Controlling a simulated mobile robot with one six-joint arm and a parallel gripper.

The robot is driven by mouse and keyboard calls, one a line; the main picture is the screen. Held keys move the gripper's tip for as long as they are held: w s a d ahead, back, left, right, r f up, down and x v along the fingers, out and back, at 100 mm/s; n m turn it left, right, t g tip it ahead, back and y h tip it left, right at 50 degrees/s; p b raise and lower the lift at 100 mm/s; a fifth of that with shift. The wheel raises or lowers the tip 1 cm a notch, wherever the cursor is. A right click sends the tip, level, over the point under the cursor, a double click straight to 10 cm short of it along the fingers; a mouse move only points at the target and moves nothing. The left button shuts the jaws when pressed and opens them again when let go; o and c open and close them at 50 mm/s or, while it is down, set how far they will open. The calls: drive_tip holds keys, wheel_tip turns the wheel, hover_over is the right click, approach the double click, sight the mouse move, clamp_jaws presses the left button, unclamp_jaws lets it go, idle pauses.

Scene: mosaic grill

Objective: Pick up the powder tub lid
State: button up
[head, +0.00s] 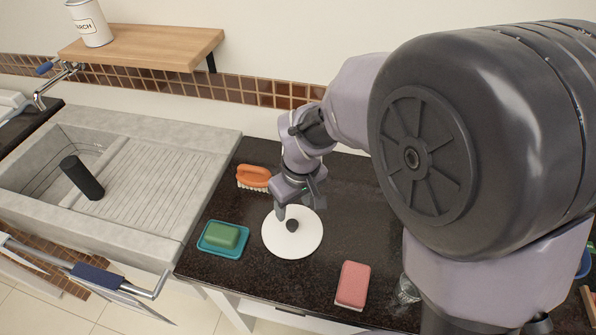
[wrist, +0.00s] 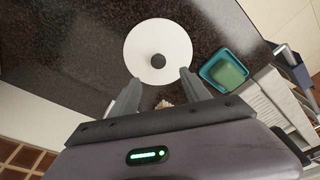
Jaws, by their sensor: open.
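The powder tub lid is a white round disc (head: 285,244) with a dark round knob (head: 292,226) at its middle. It lies flat on the dark speckled counter (head: 333,222). In the wrist view the lid (wrist: 146,37) is ahead of the fingertips, with its knob (wrist: 158,61) roughly centred between them. My gripper (head: 297,208) is at the far edge of the lid in the head view. In the wrist view my gripper (wrist: 158,77) is open, with its two fingers spread and nothing between them. Its height above the lid is hard to tell.
A green soap in a teal dish (head: 203,245) is left of the lid. An orange brush (head: 254,176) lies behind it. A pink sponge (head: 353,283) and a glass (head: 407,289) are at the right front. A stone sink (head: 150,175) is on the left, below a wooden shelf (head: 150,47).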

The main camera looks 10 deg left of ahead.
sight(292, 223)
drive_tip(key=f, duration=0.2)
drive_tip(key=f+b, duration=0.1)
drive_tip(key=f, duration=0.1)
drive_tip(key=shift+w+a, duration=0.15)
drive_tip(key=shift+w, duration=0.2)
wheel_tip(292, 223, down, 5)
drive_tip(key=b, duration=0.2)
drive_tip(key=shift+b, duration=0.3)
drive_tip(key=shift+w+a+f, duration=0.15)
drive_tip(key=shift+f, duration=0.15)
drive_tip(key=shift+r, duration=0.15)
clamp_jaws()
